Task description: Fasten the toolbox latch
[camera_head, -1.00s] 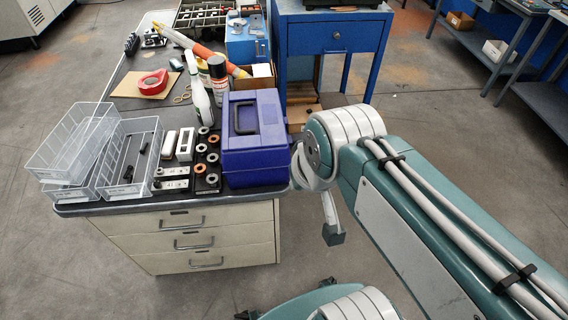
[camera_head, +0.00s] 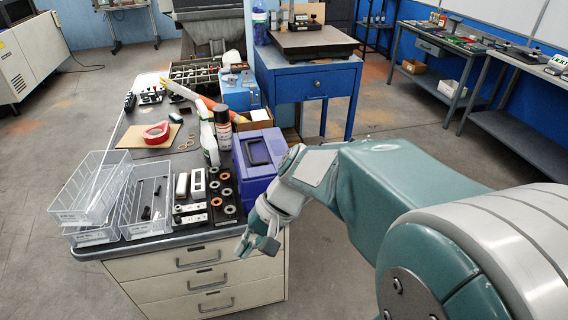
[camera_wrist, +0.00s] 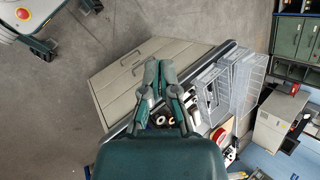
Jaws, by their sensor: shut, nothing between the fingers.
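The toolbox (camera_head: 257,157) is blue-purple with a dark handle on its lid. It stands at the front right corner of the bench in the head view, lid down, partly hidden by my arm. Its latch cannot be made out. My gripper (camera_head: 257,246) is shut and empty, hanging just in front of the bench's front edge, below and in front of the toolbox and apart from it. In the wrist view my gripper (camera_wrist: 159,64) shows its fingers together over the drawer fronts. The toolbox cannot be made out in the wrist view.
The bench (camera_head: 137,245) has drawers (camera_head: 196,271) below its top. Clear bins (camera_head: 97,187) stand at the left. Rings and blocks (camera_head: 198,183) lie left of the toolbox. A spray bottle (camera_head: 208,139) and can (camera_head: 222,127) stand behind. A blue cabinet (camera_head: 313,84) is further back. Floor is open in front.

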